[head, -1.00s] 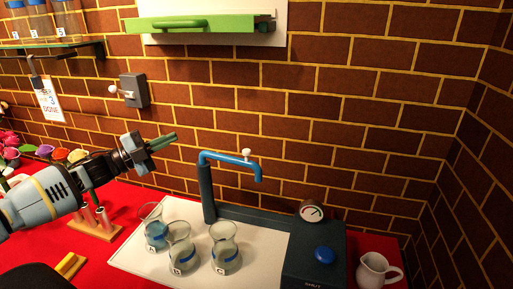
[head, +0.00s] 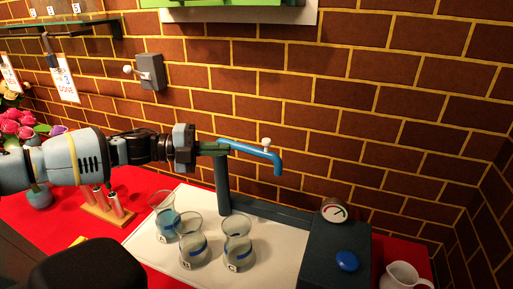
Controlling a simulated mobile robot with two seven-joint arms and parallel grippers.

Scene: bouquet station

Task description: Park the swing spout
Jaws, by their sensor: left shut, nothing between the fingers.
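The blue swing spout (head: 247,149) tops a dark upright post (head: 222,185). It points right, with its bent-down outlet over the back of the dark base and a white knob (head: 266,142) near its outer end. My left gripper (head: 221,148) is shut and empty. Its greenish fingers are at the post end of the spout and overlap it in the picture; I cannot tell whether they touch. My right gripper is not in view.
Several glass flasks (head: 237,243) stand on a white mat (head: 272,251) left of the dark base with a gauge (head: 334,210) and blue button (head: 347,260). A white jug (head: 402,277) is at right. A tube rack (head: 108,213) and flowers are left.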

